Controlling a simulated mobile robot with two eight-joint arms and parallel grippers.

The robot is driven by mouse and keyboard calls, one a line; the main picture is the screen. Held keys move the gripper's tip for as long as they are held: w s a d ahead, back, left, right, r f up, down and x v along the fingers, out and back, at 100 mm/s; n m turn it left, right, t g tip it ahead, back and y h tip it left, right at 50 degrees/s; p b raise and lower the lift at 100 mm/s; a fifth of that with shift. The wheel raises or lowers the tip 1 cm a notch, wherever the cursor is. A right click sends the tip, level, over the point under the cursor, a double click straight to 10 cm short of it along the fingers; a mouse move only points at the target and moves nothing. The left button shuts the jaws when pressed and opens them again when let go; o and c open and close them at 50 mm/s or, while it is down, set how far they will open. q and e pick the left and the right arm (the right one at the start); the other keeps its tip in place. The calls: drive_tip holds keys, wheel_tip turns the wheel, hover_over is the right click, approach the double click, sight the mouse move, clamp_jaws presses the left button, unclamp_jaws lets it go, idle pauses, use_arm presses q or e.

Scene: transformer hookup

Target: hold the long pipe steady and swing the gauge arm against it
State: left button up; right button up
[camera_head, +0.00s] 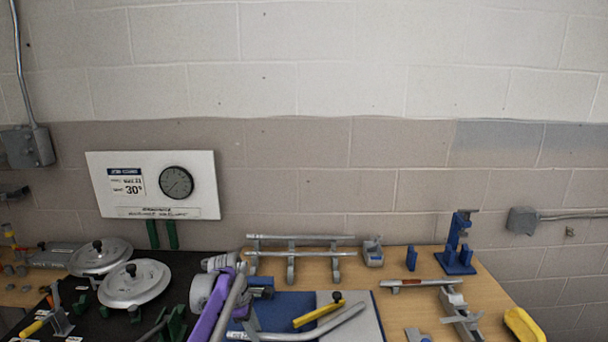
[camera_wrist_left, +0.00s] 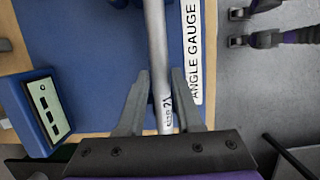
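The long grey pipe (camera_head: 300,332) lies across the blue and grey gauge board, with a bend near its right part. It runs away from my left gripper in the left wrist view (camera_wrist_left: 157,45). My left gripper (camera_wrist_left: 162,80) has its fingers close on both sides of the pipe near its labelled end and looks shut on it; in the head view my purple arm partly hides this end. The gauge arm, with a yellow handle (camera_head: 318,314), lies on the board just behind the pipe, apart from its bent part. The board's ANGLE GAUGE label (camera_wrist_left: 194,50) shows beside the pipe. My right gripper is out of view.
A small blue box with a screen (camera_wrist_left: 43,110) stands by the board. Behind are a pipe rack (camera_head: 300,253) and a blue stand (camera_head: 456,245). Metal parts (camera_head: 460,315) and a yellow object (camera_head: 523,325) lie at right. Round lids (camera_head: 134,284) are at left.

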use_arm(q)
drive_tip(key=o, duration=0.4)
drive_tip(key=v, duration=1.1)
drive_tip(key=s+r+m+t, duration=0.1)
drive_tip(key=s+r+m, duration=0.25)
drive_tip(key=s, duration=0.35)
drive_tip(key=s+f+m+t+y, duration=0.1)
drive_tip(key=s+f+m, duration=0.3)
drive_tip(key=s, duration=0.5)
drive_tip(key=s+a+f+m+t+y, duration=0.1)
drive_tip(key=s+f+m, duration=0.3)
drive_tip(key=s, duration=0.6)
drive_tip(key=s+f+m+t, duration=0.2)
drive_tip(key=s+f+m, duration=0.2)
drive_tip(key=s, duration=0.5)
drive_tip(key=shift+s+a+m+t+y+p, duration=0.15)
drive_tip(key=shift+s+a+m+y+p, duration=0.05)
drive_tip(key=shift+m, duration=0.4)
drive_tip(key=shift+s+a+m+t+y+p, duration=0.15)
drive_tip(key=shift+s+m+y+p, duration=0.05)
drive_tip(key=shift+m, duration=0.35)
